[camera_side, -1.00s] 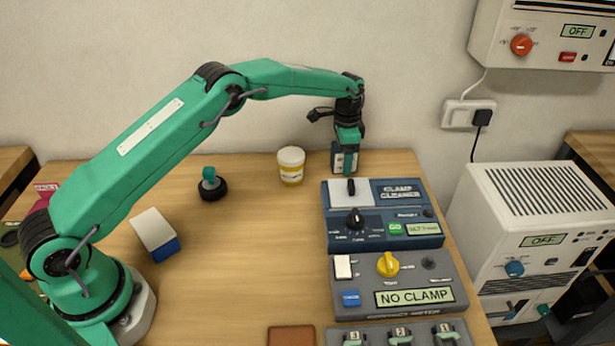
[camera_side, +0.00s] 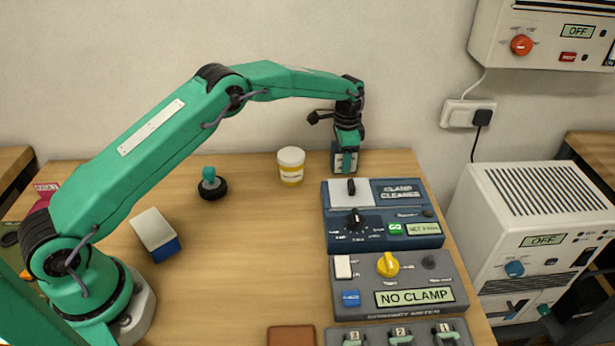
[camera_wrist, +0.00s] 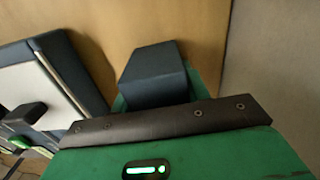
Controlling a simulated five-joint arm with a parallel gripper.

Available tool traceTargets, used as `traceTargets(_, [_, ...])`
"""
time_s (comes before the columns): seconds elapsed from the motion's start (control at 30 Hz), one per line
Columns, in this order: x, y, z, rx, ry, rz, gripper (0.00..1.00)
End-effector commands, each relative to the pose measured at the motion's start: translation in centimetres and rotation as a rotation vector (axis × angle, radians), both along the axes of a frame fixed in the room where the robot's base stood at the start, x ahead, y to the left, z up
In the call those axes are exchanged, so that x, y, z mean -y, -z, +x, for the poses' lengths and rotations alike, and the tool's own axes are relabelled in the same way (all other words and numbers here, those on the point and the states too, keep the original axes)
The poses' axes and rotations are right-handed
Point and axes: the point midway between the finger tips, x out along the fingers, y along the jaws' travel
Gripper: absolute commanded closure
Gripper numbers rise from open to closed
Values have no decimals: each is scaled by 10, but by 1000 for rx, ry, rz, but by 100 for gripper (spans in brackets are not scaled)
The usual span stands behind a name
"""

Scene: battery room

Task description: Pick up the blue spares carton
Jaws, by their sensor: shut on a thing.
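A dark blue carton (camera_side: 337,157) with a pale label stands at the back of the bench, behind the clamp cleaner. I cannot read its label. My gripper (camera_side: 347,158) points down over it and is shut on it, with a green finger across its near face. In the wrist view the carton (camera_wrist: 155,75) shows as a plain dark blue block beyond the dark jaw edge (camera_wrist: 170,121). That jaw hides its lower part. I cannot tell whether the carton is clear of the bench.
The clamp cleaner (camera_side: 385,236) is close in front of the carton, with the contact meter (camera_side: 345,306) nearer. A white-and-yellow tub (camera_side: 291,168) stands left of my gripper. A white-topped blue box (camera_side: 153,229) and a dark round item with a teal knob (camera_side: 209,175) are farther left.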

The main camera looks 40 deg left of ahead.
Motion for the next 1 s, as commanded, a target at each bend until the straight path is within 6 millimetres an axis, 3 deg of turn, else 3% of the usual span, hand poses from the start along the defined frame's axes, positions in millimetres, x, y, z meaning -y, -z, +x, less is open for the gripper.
traceTargets(0.37, [0, -10, 1, 3, 0, 0, 83])
traceTargets(0.67, [0, -45, 1, 5, 0, 0, 83])
traceTargets(1.0, [40, -71, -28, 2, 3, -1, 83])
